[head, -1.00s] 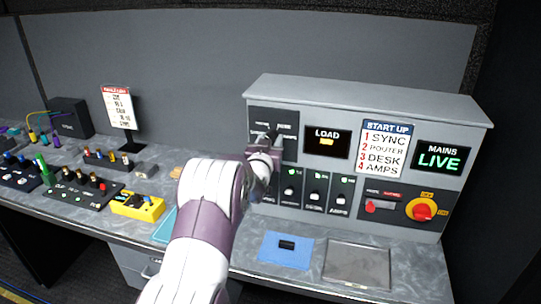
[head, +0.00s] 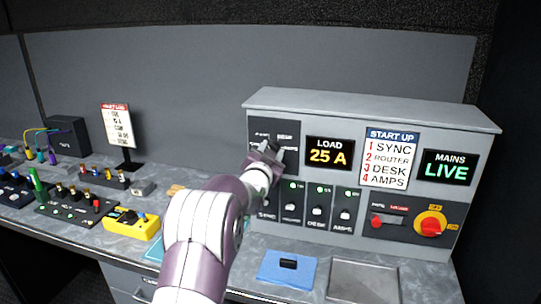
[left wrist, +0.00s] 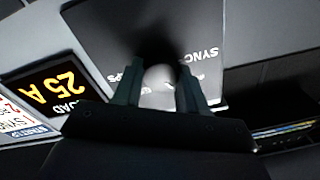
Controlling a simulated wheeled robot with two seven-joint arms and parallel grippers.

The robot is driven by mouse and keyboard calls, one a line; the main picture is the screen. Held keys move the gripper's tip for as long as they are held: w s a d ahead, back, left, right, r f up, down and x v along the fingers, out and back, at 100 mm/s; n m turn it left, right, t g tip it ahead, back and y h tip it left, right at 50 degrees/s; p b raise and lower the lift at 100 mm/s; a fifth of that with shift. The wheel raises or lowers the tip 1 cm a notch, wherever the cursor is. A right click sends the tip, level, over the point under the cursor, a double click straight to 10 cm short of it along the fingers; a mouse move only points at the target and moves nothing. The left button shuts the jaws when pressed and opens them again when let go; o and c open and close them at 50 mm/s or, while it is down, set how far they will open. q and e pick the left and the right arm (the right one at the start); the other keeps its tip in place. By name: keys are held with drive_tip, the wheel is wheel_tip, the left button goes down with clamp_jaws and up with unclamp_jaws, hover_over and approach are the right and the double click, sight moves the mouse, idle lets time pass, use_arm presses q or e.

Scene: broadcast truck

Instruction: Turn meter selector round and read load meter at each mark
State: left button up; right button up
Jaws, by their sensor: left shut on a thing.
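The load meter (head: 329,152) is a black display on the grey panel and reads 25 A in orange. It also shows, rotated, in the left wrist view (left wrist: 54,88). The meter selector's dark plate (head: 289,129) with white labels is left of the meter. My left gripper (head: 268,152) is at that plate. In the left wrist view (left wrist: 160,85) its two fingers are closed on the selector knob, whose pale face (left wrist: 160,82) shows between them. The knob's pointer and the mark it faces cannot be made out. My right gripper is not in view.
A row of breaker switches (head: 317,211) with green lights is below. A start-up card (head: 388,158), a MAINS LIVE display (head: 447,168) and a red rotary switch (head: 430,226) are to the right. A blue mat (head: 274,274) and grey tray (head: 338,285) lie in front.

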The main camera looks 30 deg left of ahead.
use_arm(q)
drive_tip(key=o, duration=1.1)
drive_tip(key=shift+c, duration=0.2)
drive_tip(key=shift+s, duration=0.15)
drive_tip(key=b+v, duration=0.3)
drive_tip(key=v, duration=0.9)
drive_tip(key=shift+s+d, duration=0.15)
drive_tip(key=shift+s, duration=0.1)
